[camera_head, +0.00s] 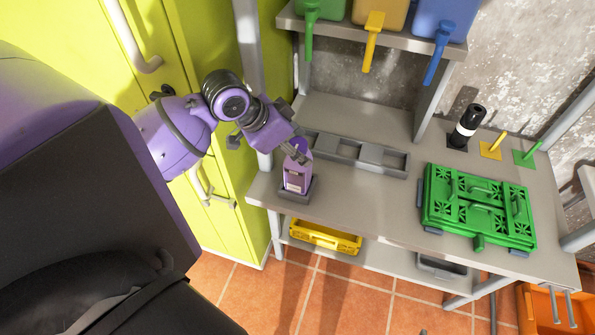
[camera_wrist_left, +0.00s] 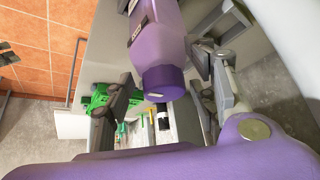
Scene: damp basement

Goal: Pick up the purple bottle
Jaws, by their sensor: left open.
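The purple bottle (camera_head: 298,177) stands upright in a small grey holder (camera_head: 294,196) at the left end of the grey workbench. A gap shows between the left finger and the bottle. The right finger looks close to it; I cannot tell whether they touch. My right gripper is not in view.
A grey compartment tray (camera_head: 358,152) lies just behind the bottle. A green crate (camera_head: 478,207) and a black-and-white cylinder (camera_head: 467,127) stand further right. A yellow crate (camera_head: 325,238) is on the lower shelf. Yellow-green cabinets (camera_head: 215,160) stand close on the left.

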